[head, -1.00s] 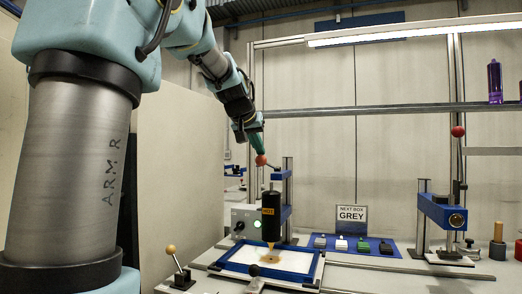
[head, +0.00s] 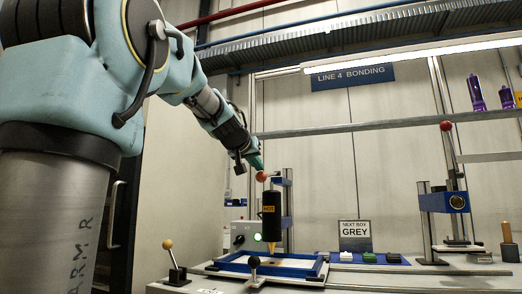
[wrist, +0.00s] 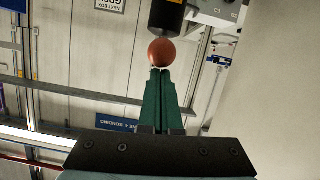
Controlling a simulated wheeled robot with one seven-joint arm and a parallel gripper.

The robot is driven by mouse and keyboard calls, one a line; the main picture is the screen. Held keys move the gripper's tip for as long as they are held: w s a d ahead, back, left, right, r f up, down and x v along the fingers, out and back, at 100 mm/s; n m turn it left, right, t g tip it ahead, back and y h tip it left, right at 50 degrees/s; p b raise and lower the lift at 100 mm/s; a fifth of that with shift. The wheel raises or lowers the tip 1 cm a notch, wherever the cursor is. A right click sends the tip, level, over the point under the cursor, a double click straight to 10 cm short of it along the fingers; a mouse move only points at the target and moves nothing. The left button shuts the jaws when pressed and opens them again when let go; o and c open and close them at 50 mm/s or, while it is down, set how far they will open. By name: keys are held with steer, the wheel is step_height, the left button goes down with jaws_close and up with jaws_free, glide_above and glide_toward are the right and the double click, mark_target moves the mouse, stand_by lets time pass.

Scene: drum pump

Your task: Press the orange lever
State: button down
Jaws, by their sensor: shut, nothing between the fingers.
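An orange-red ball knob (head: 262,176) sits at the upper front of the press with the black cylinder (head: 271,215) marked HOT. My gripper (head: 258,166) is shut and empty, reaching down from the upper left with its green fingertips at the top of the knob. In the wrist view the shut fingers (wrist: 160,72) point at the ball (wrist: 161,52) and appear to touch it. Most of the knob's lever arm is hidden. A yellow-orange ball lever (head: 167,245) stands tilted at the left of the bench, apart from my gripper.
A dark-knobbed lever (head: 254,262) stands before the blue-framed tray (head: 310,273). At right is another blue press (head: 437,202) with a red ball lever (head: 446,126). A GREY sign (head: 354,229) stands behind several small blocks. Free space lies above the bench between the presses.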

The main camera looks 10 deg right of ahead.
mark_target(258, 175)
steer(key=shift+f+b, duration=1.25)
steer(key=shift+b, duration=0.1)
steer(key=shift+w+f, duration=0.15)
steer(key=shift+f, duration=0.15)
steer(key=shift+r, duration=0.15)
step_height(258, 175, up, 5)
steer(key=p, duration=0.4)
steer(key=v, duration=1)
steer(key=shift+a+f+b, duration=0.35)
steer(key=shift+b, duration=0.05)
steer(key=shift+d+r, duration=0.1)
